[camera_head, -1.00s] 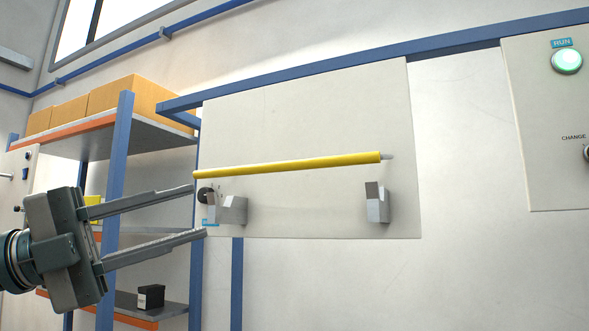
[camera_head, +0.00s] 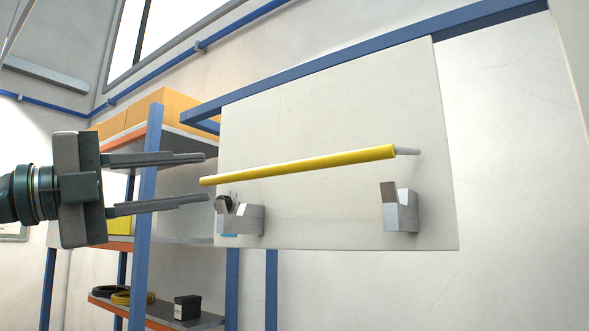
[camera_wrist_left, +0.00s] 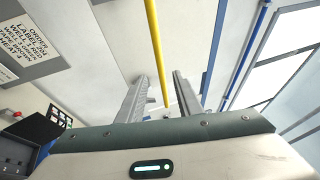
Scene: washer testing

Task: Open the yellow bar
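The yellow bar (camera_head: 300,165) runs almost level in front of a pale panel (camera_head: 330,110), above two grey brackets, a left one (camera_head: 240,218) and a right one (camera_head: 402,210). A thin grey pin sticks out of its right end. My left gripper (camera_head: 206,177) is open, with one fingertip above and one below the height of the bar's left end. In the left wrist view the bar (camera_wrist_left: 156,45) runs lengthwise between the open fingers (camera_wrist_left: 160,78). I cannot tell how deep it lies between them; no grip on it shows. My right gripper is out of view.
A blue-post shelf (camera_head: 145,215) with orange boxes (camera_head: 165,108) stands behind my left gripper. A black box (camera_head: 187,307) sits on its lower board. A blue rail (camera_head: 380,47) crosses above the panel. The wall right of the panel is bare.

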